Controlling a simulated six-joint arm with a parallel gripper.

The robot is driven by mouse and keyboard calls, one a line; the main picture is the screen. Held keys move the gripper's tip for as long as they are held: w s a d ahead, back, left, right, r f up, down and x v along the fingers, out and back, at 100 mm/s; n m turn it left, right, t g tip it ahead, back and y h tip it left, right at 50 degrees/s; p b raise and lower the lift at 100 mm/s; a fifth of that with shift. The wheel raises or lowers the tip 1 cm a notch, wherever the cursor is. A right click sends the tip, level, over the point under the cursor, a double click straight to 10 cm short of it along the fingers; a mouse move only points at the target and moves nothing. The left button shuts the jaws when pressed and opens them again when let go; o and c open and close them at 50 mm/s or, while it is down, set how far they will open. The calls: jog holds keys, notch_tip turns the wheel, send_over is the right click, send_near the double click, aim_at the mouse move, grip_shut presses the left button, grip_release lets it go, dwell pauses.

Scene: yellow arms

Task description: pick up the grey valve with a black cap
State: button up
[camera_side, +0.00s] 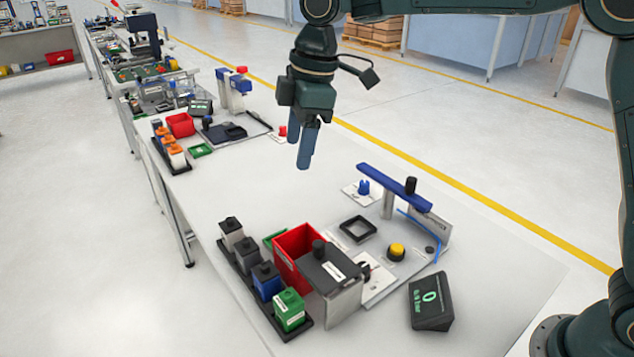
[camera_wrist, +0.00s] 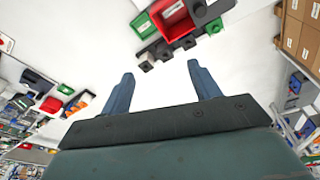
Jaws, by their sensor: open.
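A black rack (camera_side: 262,309) near the front of the bench holds a row of block-shaped valves. The grey valve with a black cap (camera_side: 248,261) stands second from the far end, between a paler, whitish-grey valve with a dark cap (camera_side: 234,239) and a blue valve (camera_side: 267,287). A green valve (camera_side: 289,312) stands at the near end. My gripper (camera_side: 304,160) is open and empty, high above the bench, behind and to the right of the rack. In the wrist view its fingers are spread, and the rack's valves show small beyond them; their colours are hard to tell.
A red bin (camera_side: 292,250) and a grey stand with a dark top (camera_side: 344,298) are right beside the rack. A blue-armed fixture (camera_side: 395,184), a yellow button (camera_side: 396,251) and a display (camera_side: 430,301) stand to the right. Bench beneath my gripper looks clear.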

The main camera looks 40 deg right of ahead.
aim_at(246, 239)
jog(key=shift+w+a+f+n+g, duration=0.2)
jog(key=shift+w+a+f+n, duration=0.55)
jog(key=shift+a+f, duration=1.5)
jog(key=shift+w+a+f+n+g, duration=0.2)
jog(key=shift+w+a+f+n, duration=0.6)
jog(key=shift+f, duration=2.7)
jog(key=shift+w+a+f+n+g, duration=0.2)
jog(key=shift+w+a+f+n, duration=0.55)
jog(key=shift+a+f, duration=1.55)
jog(key=shift+w+d+f, duration=0.15)
jog(key=shift+d+f, duration=0.5)
jog(key=shift+f, duration=0.05)
jog(key=shift+a+f, duration=0.15)
jog(key=shift+f, duration=1.1)
jog(key=shift+a+f, duration=0.1)
jog(key=shift+f, duration=1.15)
jog(key=c, duration=1.1)
